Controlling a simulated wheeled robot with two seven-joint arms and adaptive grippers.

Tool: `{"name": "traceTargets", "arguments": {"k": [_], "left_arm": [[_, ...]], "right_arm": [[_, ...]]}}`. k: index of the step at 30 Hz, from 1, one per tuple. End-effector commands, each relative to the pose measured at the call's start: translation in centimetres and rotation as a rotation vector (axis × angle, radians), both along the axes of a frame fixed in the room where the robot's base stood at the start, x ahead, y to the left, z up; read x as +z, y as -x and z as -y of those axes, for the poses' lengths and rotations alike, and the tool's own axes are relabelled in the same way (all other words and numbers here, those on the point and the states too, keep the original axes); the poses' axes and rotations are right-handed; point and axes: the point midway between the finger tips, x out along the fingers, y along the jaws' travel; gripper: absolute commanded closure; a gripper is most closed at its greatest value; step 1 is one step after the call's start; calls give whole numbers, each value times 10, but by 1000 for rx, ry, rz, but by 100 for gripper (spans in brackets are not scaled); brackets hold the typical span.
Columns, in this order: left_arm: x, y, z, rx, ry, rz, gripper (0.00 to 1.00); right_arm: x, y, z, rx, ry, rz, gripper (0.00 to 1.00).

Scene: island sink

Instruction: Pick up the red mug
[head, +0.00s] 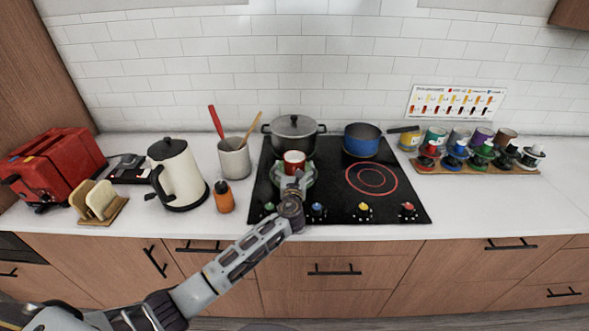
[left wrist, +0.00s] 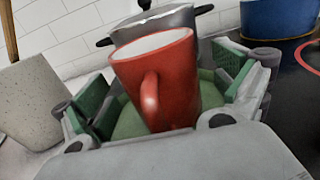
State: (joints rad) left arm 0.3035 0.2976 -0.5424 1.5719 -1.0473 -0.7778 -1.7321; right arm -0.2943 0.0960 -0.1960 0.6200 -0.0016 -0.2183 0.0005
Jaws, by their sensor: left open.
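The red mug (head: 294,157) stands upright on the left part of the black cooktop, in front of the grey pot. In the left wrist view the mug (left wrist: 165,80) is large and central, its handle facing my wrist and its rim up. My left gripper (head: 298,174) reaches it from the front. The gripper is open, with one green-padded finger on each side of the mug. Gaps show between the pads and the mug's sides. A pale green surface shows around the mug's lower part, and its base is hidden. My right gripper is not in view.
The grey lidded pot (head: 294,132) stands close behind the mug, and a blue pan (head: 361,141) stands to its right. A utensil crock (head: 234,160), orange bottle (head: 224,198) and white kettle (head: 178,177) are to the left.

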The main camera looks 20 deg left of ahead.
Motion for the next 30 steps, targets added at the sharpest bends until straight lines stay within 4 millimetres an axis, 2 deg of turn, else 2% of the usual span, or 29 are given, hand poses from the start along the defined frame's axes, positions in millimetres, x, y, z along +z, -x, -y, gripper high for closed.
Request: {"name": "traceTargets", "arguments": {"k": [5,19,30], "left_arm": [[0,0,0,0,0,0,3],[0,0,0,0,0,0,61],[2,0,0,0,0,2,62]], "right_arm": [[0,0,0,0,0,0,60],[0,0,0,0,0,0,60],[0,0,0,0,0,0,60]]}}
